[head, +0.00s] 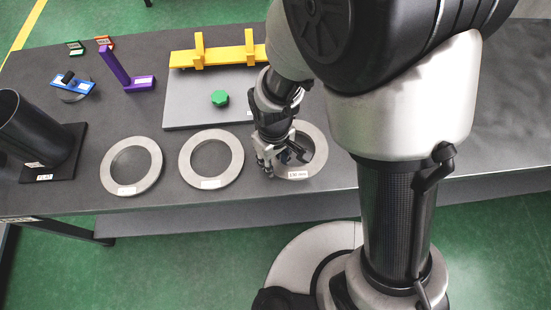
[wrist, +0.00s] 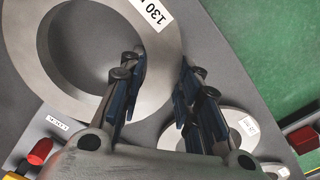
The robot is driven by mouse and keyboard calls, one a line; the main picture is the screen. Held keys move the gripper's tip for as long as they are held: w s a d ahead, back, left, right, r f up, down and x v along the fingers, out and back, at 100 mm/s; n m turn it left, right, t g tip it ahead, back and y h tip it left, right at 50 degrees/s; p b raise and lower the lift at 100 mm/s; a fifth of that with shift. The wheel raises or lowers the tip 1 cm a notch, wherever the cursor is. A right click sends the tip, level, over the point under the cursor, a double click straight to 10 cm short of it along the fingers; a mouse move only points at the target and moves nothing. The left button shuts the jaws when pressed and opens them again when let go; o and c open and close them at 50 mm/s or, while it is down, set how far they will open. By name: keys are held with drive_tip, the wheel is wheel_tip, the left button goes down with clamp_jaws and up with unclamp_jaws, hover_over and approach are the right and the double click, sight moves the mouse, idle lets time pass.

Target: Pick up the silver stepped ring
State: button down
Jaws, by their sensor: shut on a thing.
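The silver ring (head: 318,148) with a label reading 130 mm lies at the front of the dark table, rightmost of three similar rings. It fills the upper left of the wrist view (wrist: 20,52). A step in its profile is hard to make out. My gripper (head: 281,158) is down at the ring's left side in the head view. In the wrist view, my gripper (wrist: 163,70) has one finger on the hole side and the other outside, shut on the ring's wall. The fingers and wrist hide part of the ring. It looks flat, with no clear gap under it.
Two more grey rings (head: 211,135) (head: 112,150) lie to the left. Behind is a grey plate (head: 190,112) with a green hexagonal piece (head: 220,98) and a yellow bar (head: 185,58). A purple bracket (head: 115,68), blue part (head: 85,87) and black tube (head: 40,140) stand left.

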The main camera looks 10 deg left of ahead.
wheel_tip(320, 180, up, 18)
drive_tip(key=p, duration=0.5)
drive_tip(key=shift+p, duration=0.35)
drive_tip(key=shift+w, duration=0.1)
